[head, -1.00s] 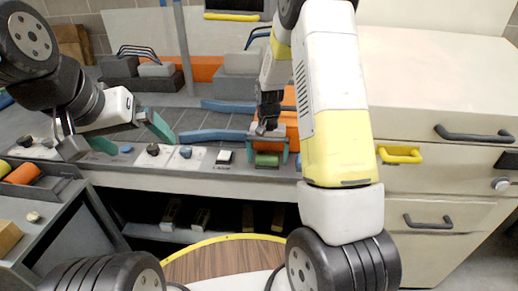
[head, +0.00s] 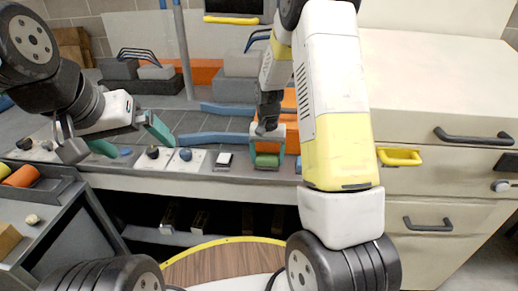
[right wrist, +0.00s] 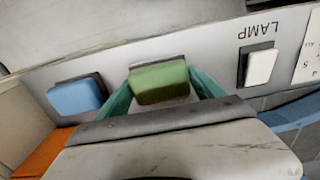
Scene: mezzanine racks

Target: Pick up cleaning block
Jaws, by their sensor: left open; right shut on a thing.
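A green block (head: 266,161) with a grey base stands at the front of the bench's control panel. It looks like the cleaning block. My right gripper (head: 267,154) reaches down to it, with one teal finger on each side, shut on it. In the right wrist view the green block (right wrist: 160,82) sits between the fingertips, close against the panel; I cannot tell whether it is lifted. My left gripper (head: 131,139) is open and empty above the left part of the panel.
A white lamp switch (right wrist: 260,67) and a blue block (right wrist: 76,97) flank the green block. A grey side tray (head: 62,190) stands left. A drawer cabinet (head: 440,105) is close on the right. Blue strips (head: 215,138) lie behind.

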